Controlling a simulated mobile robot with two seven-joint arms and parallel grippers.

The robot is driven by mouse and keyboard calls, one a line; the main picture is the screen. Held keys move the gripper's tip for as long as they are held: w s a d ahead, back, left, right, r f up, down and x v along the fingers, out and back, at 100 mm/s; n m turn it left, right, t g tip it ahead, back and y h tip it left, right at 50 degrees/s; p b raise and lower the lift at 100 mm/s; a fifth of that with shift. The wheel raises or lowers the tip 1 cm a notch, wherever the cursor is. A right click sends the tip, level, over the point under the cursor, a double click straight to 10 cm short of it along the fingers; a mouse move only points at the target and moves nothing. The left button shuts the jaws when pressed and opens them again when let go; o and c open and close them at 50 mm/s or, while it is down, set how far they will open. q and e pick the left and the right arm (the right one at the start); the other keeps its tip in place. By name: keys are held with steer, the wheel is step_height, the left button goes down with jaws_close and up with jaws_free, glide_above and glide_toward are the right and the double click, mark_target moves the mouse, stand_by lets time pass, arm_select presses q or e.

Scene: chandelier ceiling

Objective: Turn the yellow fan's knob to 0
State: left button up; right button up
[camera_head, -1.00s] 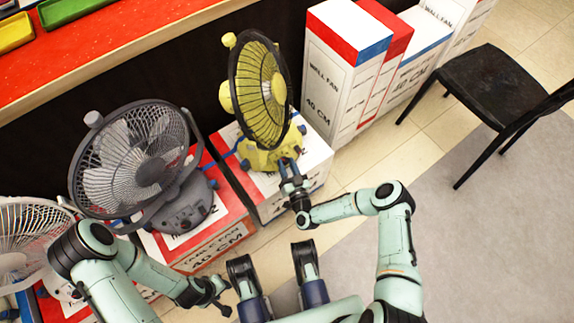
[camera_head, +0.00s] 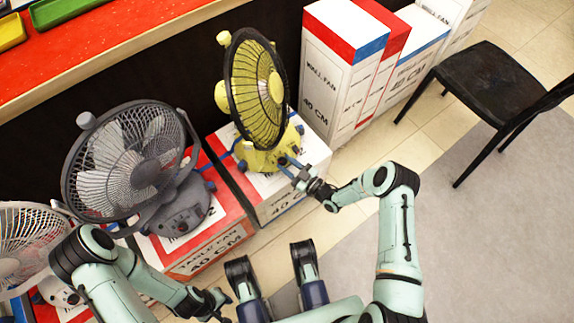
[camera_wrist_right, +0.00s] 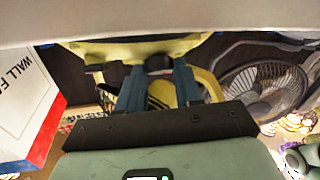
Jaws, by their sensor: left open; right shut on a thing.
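The yellow fan (camera_head: 262,158) stands upright on a white and red box, its round grille (camera_head: 257,88) facing right. My right gripper (camera_head: 286,163) is at the front of its base, with the arm coming from the lower right. In the right wrist view, its two blue-grey fingers (camera_wrist_right: 158,72) close around a dark knob (camera_wrist_right: 158,62) on the yellow base (camera_wrist_right: 120,50). The knob's marks and setting cannot be read. My left gripper (camera_head: 222,303) is open and empty at the lower left, well away from the yellow fan.
A grey fan (camera_head: 130,160) stands on a red box (camera_head: 205,245) to the left, with a white fan (camera_head: 25,240) beyond it. Tall wall-fan boxes (camera_head: 335,80) stand behind right. A black chair (camera_head: 490,90) is at the right. The floor (camera_head: 470,240) in front is clear.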

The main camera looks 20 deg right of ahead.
steer(key=shift+w+r+n+g+y, duration=0.1)
steer(key=shift+n+g+y, duration=0.3)
steer(key=shift+n, duration=0.3)
arm_select(q)
steer(key=shift+s, duration=0.1)
arm_select(e)
steer(key=o, duration=1)
steer(key=shift+o, duration=0.2)
arm_select(q)
steer(key=w+r+t+p, duration=0.2)
steer(key=w+r+p, duration=0.1)
steer(key=w, duration=0.3)
steer(key=shift+w+d+r, duration=0.2)
steer(key=shift+d, duration=0.2)
arm_select(e)
steer(key=v, duration=1.3)
steer(key=shift+d, duration=0.2)
